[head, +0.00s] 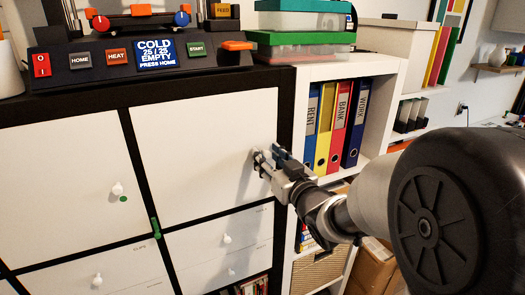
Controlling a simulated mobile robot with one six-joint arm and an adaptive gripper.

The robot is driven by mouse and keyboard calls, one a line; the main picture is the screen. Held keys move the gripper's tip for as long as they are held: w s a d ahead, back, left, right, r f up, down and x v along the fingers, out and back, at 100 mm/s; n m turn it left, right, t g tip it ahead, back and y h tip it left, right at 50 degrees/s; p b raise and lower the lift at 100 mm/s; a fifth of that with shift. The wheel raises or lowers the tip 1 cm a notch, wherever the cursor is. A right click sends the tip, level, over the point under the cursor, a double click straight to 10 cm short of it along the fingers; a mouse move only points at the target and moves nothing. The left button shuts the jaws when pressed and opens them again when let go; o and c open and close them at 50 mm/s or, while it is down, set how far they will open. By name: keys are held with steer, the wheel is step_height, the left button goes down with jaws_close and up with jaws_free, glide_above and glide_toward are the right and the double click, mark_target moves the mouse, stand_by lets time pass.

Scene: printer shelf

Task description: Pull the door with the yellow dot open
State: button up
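A white door (205,125) fills the upper right of the black-framed cabinet and looks shut. I see no yellow dot on any door; one could be hidden behind my gripper. My gripper (259,158) is at the right part of this door, its fingertips at or very near the surface. No knob shows on this door, so one may be hidden by the fingers. I cannot tell whether the fingers are open or closed on something. The upper left door (60,165) has a white knob (117,189) with a green dot (123,199) beside it.
Lower doors or drawers (220,238) have white knobs. A small green piece (155,228) sits on the frame between doors. A printer (140,60) and plastic boxes (300,25) stand on top. Coloured binders (340,115) fill the white shelf to the right, close behind my arm.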

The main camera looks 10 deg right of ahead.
steer(key=shift+c, duration=0.4)
jaws_close()
stand_by(0.5)
